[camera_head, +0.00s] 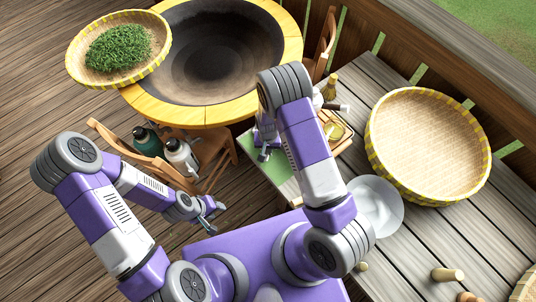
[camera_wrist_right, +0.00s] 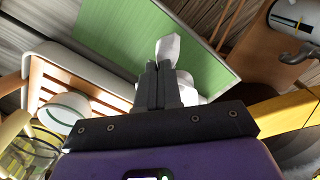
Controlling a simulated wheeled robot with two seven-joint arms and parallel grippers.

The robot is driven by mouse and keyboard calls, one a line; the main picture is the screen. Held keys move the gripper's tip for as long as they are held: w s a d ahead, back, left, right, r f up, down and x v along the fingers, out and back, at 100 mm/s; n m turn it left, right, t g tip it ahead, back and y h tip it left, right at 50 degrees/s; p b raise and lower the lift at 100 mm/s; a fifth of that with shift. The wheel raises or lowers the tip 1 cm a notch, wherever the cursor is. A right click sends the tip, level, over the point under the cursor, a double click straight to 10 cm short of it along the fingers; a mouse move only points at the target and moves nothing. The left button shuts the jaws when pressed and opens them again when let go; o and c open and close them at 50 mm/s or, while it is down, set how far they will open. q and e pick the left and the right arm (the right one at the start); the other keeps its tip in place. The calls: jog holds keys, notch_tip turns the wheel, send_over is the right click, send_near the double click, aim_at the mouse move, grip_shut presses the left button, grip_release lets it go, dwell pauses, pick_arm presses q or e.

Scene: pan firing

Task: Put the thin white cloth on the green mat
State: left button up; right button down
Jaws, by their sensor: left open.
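The green mat (camera_head: 262,168) lies on the wooden table and is partly hidden by my right arm. It also fills the top middle of the right wrist view (camera_wrist_right: 130,35). My right gripper (camera_wrist_right: 160,85) is over the mat's edge with its fingers together. A small white piece (camera_wrist_right: 168,48), which looks like the thin white cloth, sticks out at the fingertips; more white shows behind the fingers. In the head view my right gripper (camera_head: 264,153) is mostly hidden by its arm. My left gripper (camera_head: 208,207) is open and empty, left of the table.
A wooden tray (camera_wrist_right: 38,95) with a white cup (camera_wrist_right: 65,108) and a glass vessel (camera_wrist_right: 28,152) stands beside the mat. A round white plate (camera_head: 385,208) and a large woven basket (camera_head: 425,145) are at right. A chair (camera_head: 150,148) with bottles stands left.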

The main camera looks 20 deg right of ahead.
jog(key=s+f, duration=0.1)
jog(key=s, duration=0.1)
jog(key=s+a+f, duration=0.1)
jog(key=s+f, duration=0.1)
jog(key=s+a+f, duration=0.1)
jog(key=s+f, duration=0.1)
jog(key=shift+a, duration=0.1)
jog(key=c, duration=0.9)
grip_release()
jog(key=shift+r, duration=0.1)
